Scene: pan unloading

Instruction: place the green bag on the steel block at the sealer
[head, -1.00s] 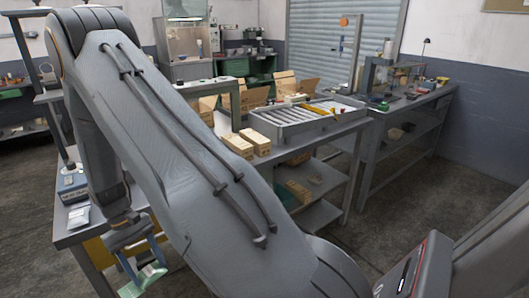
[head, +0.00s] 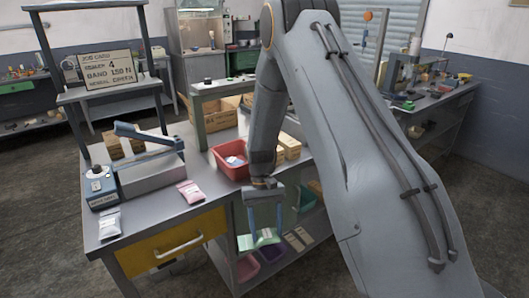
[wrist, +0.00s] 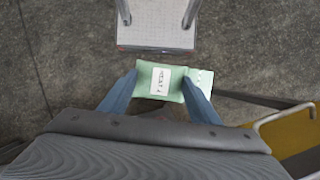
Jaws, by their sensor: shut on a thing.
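My gripper (head: 263,232) is shut on the green bag (head: 259,239), in front of the workbench and lower than its top. In the wrist view the green bag (wrist: 160,82), with a white printed label, lies between the two blue fingers (wrist: 158,88). The sealer (head: 148,137), with a blue-grey lever arm, stands on the bench to the left of my gripper. Under its arm is a grey block (head: 152,178), which looks like the steel block. Its top is partly hidden by the lever arm.
A pink packet (head: 191,191) and a white packet (head: 109,224) lie on the bench. A blue device with a dial (head: 101,188) stands left of the sealer. A red bin (head: 228,168) is at the right. The yellow drawer (head: 165,248) has a protruding handle.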

